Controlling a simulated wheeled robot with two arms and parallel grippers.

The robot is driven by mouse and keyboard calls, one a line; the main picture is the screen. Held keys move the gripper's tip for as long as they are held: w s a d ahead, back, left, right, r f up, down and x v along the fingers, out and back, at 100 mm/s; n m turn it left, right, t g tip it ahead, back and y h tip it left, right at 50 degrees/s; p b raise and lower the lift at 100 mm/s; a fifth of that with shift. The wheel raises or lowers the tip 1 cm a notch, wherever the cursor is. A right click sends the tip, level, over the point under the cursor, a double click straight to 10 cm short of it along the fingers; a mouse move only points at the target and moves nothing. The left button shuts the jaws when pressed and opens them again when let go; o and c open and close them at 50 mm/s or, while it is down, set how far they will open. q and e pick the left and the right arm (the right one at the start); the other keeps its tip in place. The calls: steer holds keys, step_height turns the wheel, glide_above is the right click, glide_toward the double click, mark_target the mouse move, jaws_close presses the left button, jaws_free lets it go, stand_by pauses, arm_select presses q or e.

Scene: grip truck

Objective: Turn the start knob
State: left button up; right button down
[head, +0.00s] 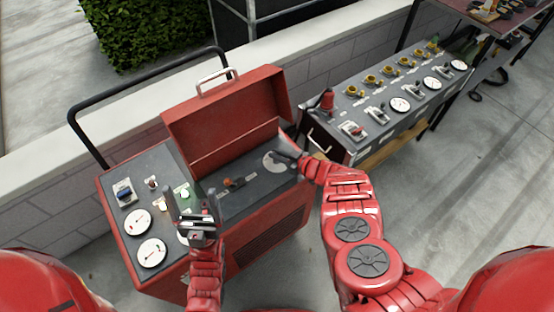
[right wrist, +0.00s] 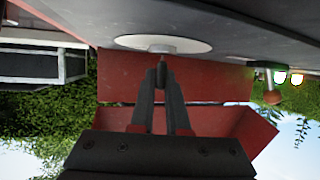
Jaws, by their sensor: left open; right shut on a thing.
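A red wheeled machine with an open lid (head: 228,108) stands in the middle of the head view. A round white dial (head: 273,163) with a knob at its centre sits on the machine's dark inner panel. My right gripper (head: 284,157) is at this dial, shut on the knob. In the right wrist view the fingertips (right wrist: 161,68) close on a small part below the white disc (right wrist: 163,44); they largely hide the knob. My left gripper (head: 193,204) is open and empty, over the machine's left panel (head: 152,176), and hides part of it.
The left panel has white gauges (head: 151,252), a blue switch (head: 123,193) and small lamps. An orange-brown lever (head: 234,183) is on the inner panel. A second console (head: 378,110) with yellow knobs and gauges stands right, near the low wall.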

steer(key=n+g+y+b, duration=0.1)
steer(key=b, duration=0.2)
steer(key=n+g+b, duration=0.2)
steer(key=b, duration=0.2)
steer(key=n+g+y+b, duration=0.1)
steer(key=n+g+b, duration=0.1)
steer(key=b, duration=0.2)
steer(key=shift+w+d+f+y, duration=0.1)
steer(key=shift+w+f+y, duration=0.05)
steer(key=shift+f+y, duration=0.2)
steer(key=shift+r+n+g+b, duration=0.1)
steer(key=shift+n+g+b, duration=0.4)
steer(key=shift+b, duration=0.4)
steer(key=shift+r, duration=0.15)
steer(key=c, duration=0.9)
jaws_free()
